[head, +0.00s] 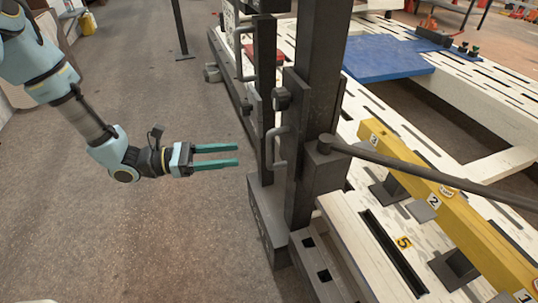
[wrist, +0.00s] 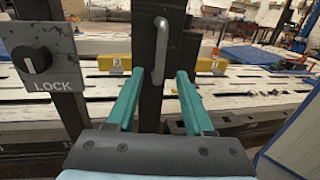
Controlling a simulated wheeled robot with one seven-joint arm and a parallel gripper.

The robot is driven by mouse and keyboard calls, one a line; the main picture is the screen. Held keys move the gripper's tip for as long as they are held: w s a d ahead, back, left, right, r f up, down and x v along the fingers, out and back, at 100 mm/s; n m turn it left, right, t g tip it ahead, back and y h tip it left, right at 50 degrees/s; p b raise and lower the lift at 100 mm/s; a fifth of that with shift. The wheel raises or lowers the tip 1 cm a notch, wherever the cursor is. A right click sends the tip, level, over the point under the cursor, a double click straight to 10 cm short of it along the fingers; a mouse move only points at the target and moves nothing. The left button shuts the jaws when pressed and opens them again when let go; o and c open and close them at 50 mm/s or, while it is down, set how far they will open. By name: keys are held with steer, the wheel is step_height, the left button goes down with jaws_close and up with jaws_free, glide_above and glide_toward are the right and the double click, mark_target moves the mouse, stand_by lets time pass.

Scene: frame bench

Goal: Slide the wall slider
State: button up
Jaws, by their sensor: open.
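The wall slider appears as a dark upright post with a grey bar handle. In the head view the handle (head: 277,150) is on the near side of the dark uprights, a short way right of my gripper (head: 238,155). My gripper is open and empty, its two teal fingers pointing right toward the handle with a gap between. In the wrist view the handle (wrist: 159,52) stands upright, seen between and above the fingertips of my gripper (wrist: 161,73). No contact shows. A grey plate with a black knob marked LOCK (wrist: 38,60) is left of the handle.
The white slotted bench (head: 345,225) lies behind the uprights, with a yellow numbered beam (head: 455,215) and a blue plate (head: 385,57) on it. A second handle (head: 238,55) is farther back. The floor (head: 130,230) around my arm is clear.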

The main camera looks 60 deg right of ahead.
mark_target(269, 163)
steer(key=p+x, duration=0.1)
steer(key=x, duration=0.9)
steer(key=shift+s, duration=0.1)
jaws_close()
stand_by(1.2)
